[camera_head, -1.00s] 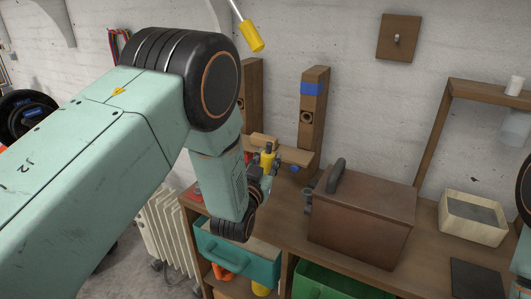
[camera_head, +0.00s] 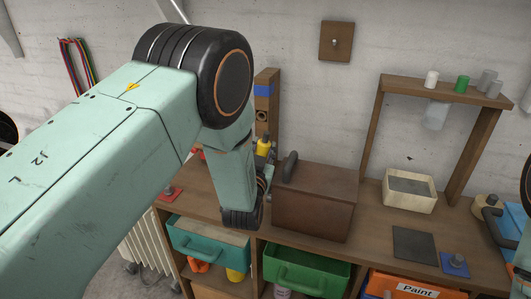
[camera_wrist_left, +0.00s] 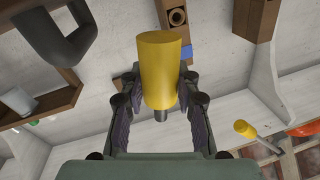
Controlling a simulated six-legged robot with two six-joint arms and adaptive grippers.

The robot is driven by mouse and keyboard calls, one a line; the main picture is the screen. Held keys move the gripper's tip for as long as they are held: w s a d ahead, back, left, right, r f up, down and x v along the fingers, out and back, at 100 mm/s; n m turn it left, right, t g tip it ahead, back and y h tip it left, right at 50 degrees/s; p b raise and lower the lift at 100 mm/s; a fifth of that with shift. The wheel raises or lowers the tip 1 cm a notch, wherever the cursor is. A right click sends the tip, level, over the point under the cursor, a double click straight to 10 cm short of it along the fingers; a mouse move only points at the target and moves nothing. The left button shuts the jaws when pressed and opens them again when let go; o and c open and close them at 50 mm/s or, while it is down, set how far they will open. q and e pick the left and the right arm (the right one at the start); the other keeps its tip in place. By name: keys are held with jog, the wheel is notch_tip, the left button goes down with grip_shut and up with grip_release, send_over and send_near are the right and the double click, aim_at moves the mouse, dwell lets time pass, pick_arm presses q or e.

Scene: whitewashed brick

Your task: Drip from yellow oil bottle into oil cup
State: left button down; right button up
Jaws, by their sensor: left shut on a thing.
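The yellow oil bottle (camera_head: 263,147) is in my left gripper (camera_head: 264,168), just left of the brown box and above the bench. In the left wrist view the yellow bottle (camera_wrist_left: 160,70) stands between the two dark fingers, which are closed on its sides, with a short grey tip at its near end. My left arm hides part of the gripper in the head view. I cannot tell which thing is the oil cup; a blue base with a metal knob (camera_head: 455,262) sits at the bench's front right. My right gripper is not in view.
A brown lidded box (camera_head: 315,200) stands close right of my left gripper. Beyond it are a pale tray (camera_head: 409,190), a dark flat plate (camera_head: 414,244) and a wooden rack (camera_head: 440,92) with small cups on top. Green (camera_head: 306,271) and teal (camera_head: 208,245) bins sit below the bench.

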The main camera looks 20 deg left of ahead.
pick_arm(q)
jog(key=shift+a+r, duration=0.15)
jog(key=shift+r, duration=0.05)
jog(key=shift+s+m, duration=0.25)
jog(key=shift+m, duration=0.05)
jog(key=shift+s+f+b, duration=0.15)
jog(key=shift+f+b, duration=0.15)
jog(key=shift+b, duration=0.25)
jog(key=f+m+b, duration=0.1)
jog(key=a+f+m+b, duration=0.1)
jog(key=w+f+m+b, duration=0.1)
jog(key=f, duration=0.1)
jog(key=shift+w+a+t, duration=0.1)
jog(key=shift+a+t, duration=0.15)
jog(key=shift+t, duration=0.05)
jog(key=shift+s+a+f+m+t+h+b, duration=0.1)
jog(key=shift+a+f+m+t+h+b, duration=0.1)
jog(key=shift+f+m+b, duration=0.5)
jog(key=shift+s+a+f+m+t+h+b, duration=0.1)
jog(key=shift+a+f+m+t+h+b, duration=0.1)
jog(key=shift+f+m+b, duration=0.4)
jog(key=shift+s+a+f+m+t+h+b, duration=0.15)
jog(key=shift+f+m+b, duration=0.3)
jog(key=shift+m+b, duration=0.45)
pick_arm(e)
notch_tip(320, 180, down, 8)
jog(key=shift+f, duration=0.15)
